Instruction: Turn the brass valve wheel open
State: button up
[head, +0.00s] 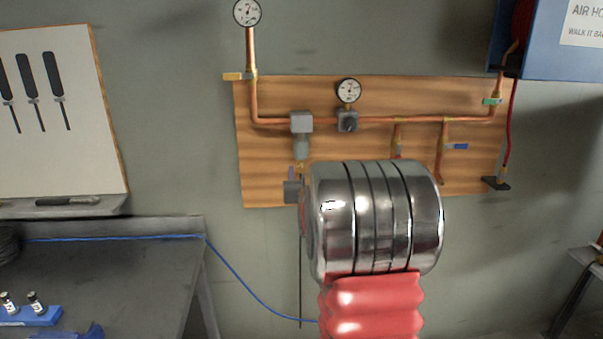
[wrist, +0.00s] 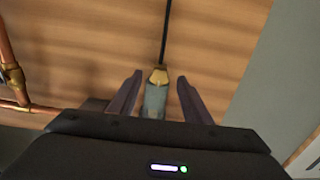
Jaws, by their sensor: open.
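A small brass piece (wrist: 158,76) sits at the end of a grey-blue bowl (wrist: 154,100) in the wrist view, with a thin black line running on from it. I cannot tell whether this piece is the brass valve wheel; no clear wheel shape shows. My gripper (wrist: 160,78) is open, with one dark finger on each side of the bowl and brass piece and visible gaps between. In the head view the bowl (head: 302,147) hangs under a grey block on the copper pipe. My gripper (head: 291,178) is just below it, partly hidden by my metal arm link.
Copper piping on a wooden board (head: 270,180) carries a round gauge (head: 349,91), a yellow lever (head: 238,76), a blue lever (head: 456,146) and a green handle (head: 492,100). A blue box (head: 540,40) hangs at right. A grey bench (head: 130,270) stands at left.

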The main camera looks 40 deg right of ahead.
jog(key=shift+w+d, duration=0.2)
jog(key=shift+w, duration=0.1)
jog(key=c, duration=0.9)
jog(key=shift+a, duration=0.3)
jog(key=shift+c, duration=0.6)
jog(key=shift+d, duration=0.2)
